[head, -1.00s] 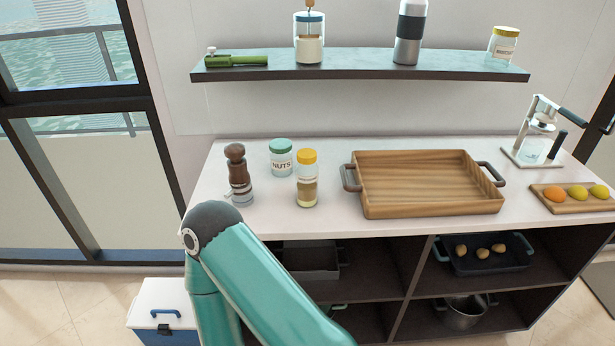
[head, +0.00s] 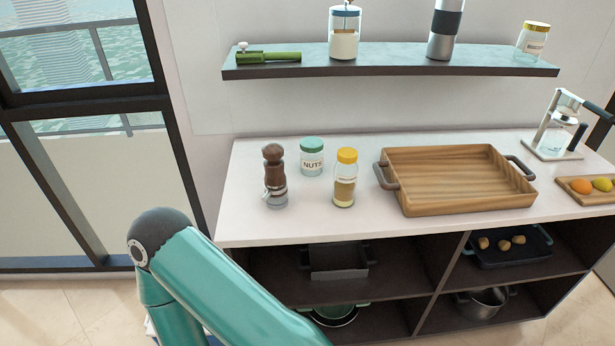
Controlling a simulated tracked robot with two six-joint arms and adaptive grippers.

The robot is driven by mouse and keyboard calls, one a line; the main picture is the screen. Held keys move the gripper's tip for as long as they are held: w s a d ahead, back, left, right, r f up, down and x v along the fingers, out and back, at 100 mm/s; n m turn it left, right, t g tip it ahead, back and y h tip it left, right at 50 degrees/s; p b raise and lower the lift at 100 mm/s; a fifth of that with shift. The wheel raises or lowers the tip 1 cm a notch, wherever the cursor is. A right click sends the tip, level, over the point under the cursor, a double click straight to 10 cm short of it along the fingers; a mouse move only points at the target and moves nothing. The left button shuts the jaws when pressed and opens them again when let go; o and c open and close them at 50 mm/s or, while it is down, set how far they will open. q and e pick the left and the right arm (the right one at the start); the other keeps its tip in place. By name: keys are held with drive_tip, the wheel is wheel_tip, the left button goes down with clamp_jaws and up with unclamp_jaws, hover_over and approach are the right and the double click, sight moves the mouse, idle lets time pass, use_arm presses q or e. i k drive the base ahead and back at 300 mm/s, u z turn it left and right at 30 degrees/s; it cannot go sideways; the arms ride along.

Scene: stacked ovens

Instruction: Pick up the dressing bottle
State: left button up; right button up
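The dressing bottle appears to be the clear bottle with a yellow cap (head: 345,178), upright on the white countertop (head: 290,226). Its lower part looks filled with something yellowish-brown. A wooden pepper mill (head: 274,176) stands to its left, and a jar marked NUTS with a green lid (head: 312,157) stands behind and left of it. Nothing touches the bottle. A teal link of one of my arms shows at the lower left, well short of the bottle. Neither gripper is in view.
A wooden tray with handles (head: 457,200) sits right of the bottle. A coffee press stand (head: 556,130) and a fruit board (head: 590,197) are farther right. A shelf (head: 390,62) hangs above. Pots and trays fill the compartments below. The counter's front strip is clear.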

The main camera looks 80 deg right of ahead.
sight(345, 176)
drive_tip(key=i, duration=1.1)
drive_tip(key=z, duration=2.55)
